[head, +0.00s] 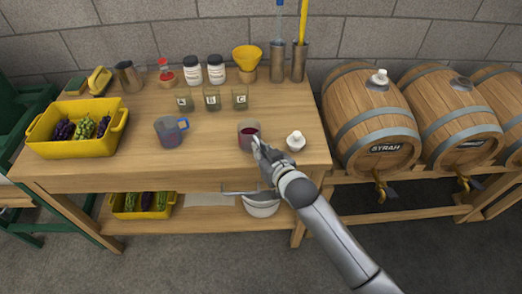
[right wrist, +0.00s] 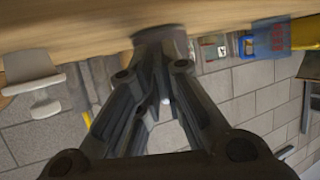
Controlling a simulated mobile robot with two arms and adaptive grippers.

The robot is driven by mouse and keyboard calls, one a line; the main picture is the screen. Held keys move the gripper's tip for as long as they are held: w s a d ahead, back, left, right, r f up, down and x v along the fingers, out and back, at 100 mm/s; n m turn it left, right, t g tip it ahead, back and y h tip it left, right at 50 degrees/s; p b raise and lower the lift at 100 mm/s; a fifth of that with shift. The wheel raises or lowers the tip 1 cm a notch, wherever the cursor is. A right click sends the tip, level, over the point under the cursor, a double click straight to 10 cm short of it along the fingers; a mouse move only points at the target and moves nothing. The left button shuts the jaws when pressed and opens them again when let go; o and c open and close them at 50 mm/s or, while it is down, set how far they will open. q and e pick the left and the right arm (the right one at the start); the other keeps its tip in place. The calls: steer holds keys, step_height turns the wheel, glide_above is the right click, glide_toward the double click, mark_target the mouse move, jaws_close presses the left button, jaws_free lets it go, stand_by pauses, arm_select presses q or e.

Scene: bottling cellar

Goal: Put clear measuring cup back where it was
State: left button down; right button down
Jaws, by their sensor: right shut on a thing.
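A clear cup with dark red liquid (head: 248,128) is at the front right of the wooden table, upright. My right gripper (head: 258,146) is shut on its near side. In the right wrist view the cup (right wrist: 163,36) shows as a blurred greyish shape between the fingers (right wrist: 160,60); the gripper hides part of it. I cannot tell whether its base touches the table. Another clear cup, with a blue handle and red markings (head: 168,131), stands to its left, apart from my gripper. My left gripper is not in view.
A white bung (head: 295,142) stands just right of the held cup. A yellow grape crate (head: 62,150) is at left. Barrels (head: 368,115) stand right.

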steer(key=c, duration=1.6)
jaws_free()
steer(key=shift+f, duration=0.1)
steer(key=shift+o, duration=0.2)
steer(key=shift+r, duration=0.2)
steer(key=shift+s+d, duration=0.1)
steer(key=shift+s, duration=0.15)
steer(key=v, duration=1.1)
steer(key=shift+s+d, duration=0.15)
steer(key=shift+s, duration=0.05)
